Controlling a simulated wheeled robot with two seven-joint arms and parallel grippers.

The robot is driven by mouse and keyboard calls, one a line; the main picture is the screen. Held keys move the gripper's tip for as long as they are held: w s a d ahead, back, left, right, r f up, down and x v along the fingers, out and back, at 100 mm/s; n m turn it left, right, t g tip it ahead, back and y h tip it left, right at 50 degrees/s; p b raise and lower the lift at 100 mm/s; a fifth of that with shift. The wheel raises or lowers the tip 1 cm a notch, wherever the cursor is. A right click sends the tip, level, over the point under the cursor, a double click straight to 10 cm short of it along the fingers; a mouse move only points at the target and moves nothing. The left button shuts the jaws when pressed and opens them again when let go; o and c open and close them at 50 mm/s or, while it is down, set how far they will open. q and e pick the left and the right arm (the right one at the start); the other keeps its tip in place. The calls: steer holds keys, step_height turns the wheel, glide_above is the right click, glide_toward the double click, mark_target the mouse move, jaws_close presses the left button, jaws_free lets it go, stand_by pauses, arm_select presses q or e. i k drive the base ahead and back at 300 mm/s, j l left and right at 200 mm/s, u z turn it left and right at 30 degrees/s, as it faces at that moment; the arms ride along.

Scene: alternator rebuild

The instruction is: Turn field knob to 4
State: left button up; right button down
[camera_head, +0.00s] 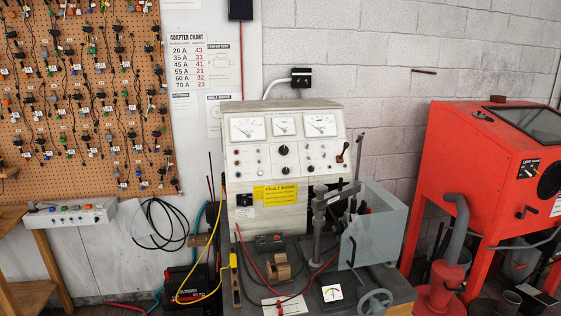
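A beige test bench console (285,175) stands in the middle, with three dial gauges across its top. A large round black knob (283,150) sits in the middle of its sloped panel. A smaller black knob (283,169) is just below it, and a black lever (342,152) is at the right end. A black switch or knob (244,199) is on the lower left front. The labels are too small to read, so I cannot tell which is the field knob or its setting. Neither gripper is in view.
A grey guard box (374,225) and a clamp post (319,225) stand on the bench in front of the console's right side. Red and yellow leads (233,262) hang at the front left. A red cabinet (470,180) stands at right, a pegboard (85,90) at left.

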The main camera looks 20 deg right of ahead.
mark_target(283, 150)
steer(key=i+j, duration=0.4)
steer(key=i, duration=0.2)
steer(key=i+z, duration=0.1)
steer(key=z, duration=0.3)
steer(key=i+j+z, duration=0.1)
steer(key=z, duration=0.3)
steer(key=j+z, duration=0.2)
steer(key=z, duration=0.2)
steer(key=i, duration=0.05)
